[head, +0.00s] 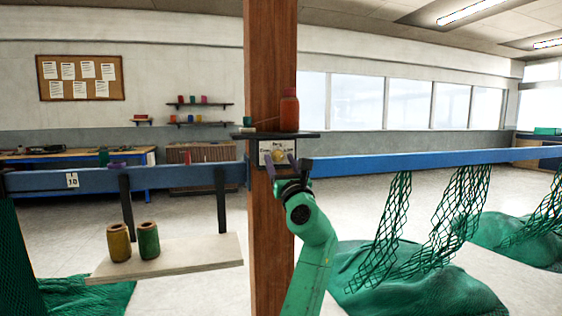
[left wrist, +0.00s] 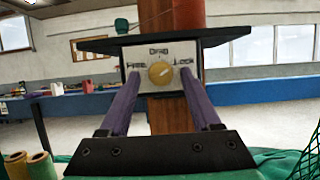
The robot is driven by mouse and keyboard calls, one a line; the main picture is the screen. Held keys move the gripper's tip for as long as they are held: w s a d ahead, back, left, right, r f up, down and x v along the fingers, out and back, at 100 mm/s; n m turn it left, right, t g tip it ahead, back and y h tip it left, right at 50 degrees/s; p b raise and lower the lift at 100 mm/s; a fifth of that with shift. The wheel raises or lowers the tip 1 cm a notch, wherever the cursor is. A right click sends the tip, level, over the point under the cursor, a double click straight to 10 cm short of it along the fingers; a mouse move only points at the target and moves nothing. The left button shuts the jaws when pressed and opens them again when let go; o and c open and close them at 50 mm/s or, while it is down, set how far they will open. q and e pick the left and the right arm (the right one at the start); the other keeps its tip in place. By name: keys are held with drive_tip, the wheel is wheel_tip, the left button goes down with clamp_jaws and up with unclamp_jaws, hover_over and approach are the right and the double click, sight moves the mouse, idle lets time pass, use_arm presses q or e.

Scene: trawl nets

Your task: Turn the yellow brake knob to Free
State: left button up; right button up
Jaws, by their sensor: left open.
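The yellow brake knob (head: 279,156) is on a pale plate (head: 266,148) on the wooden post. In the left wrist view the knob (left wrist: 160,74) is round, and the plate reads Free at left, Drag at top and Lock at right. I cannot tell which word the knob points to. My green left arm reaches up from below. Its left gripper (head: 281,165) is open, with purple fingers that also show in the left wrist view (left wrist: 160,84), one on each side of the knob and apart from it. My right gripper is not in view.
A dark shelf (head: 310,134) juts out above the plate, with an orange spool (head: 289,111) on it. A blue beam (head: 400,161) with hanging green nets (head: 440,225) runs right. A pale board (head: 190,257) with two spools is at lower left.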

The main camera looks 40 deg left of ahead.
use_arm(q)
clamp_jaws()
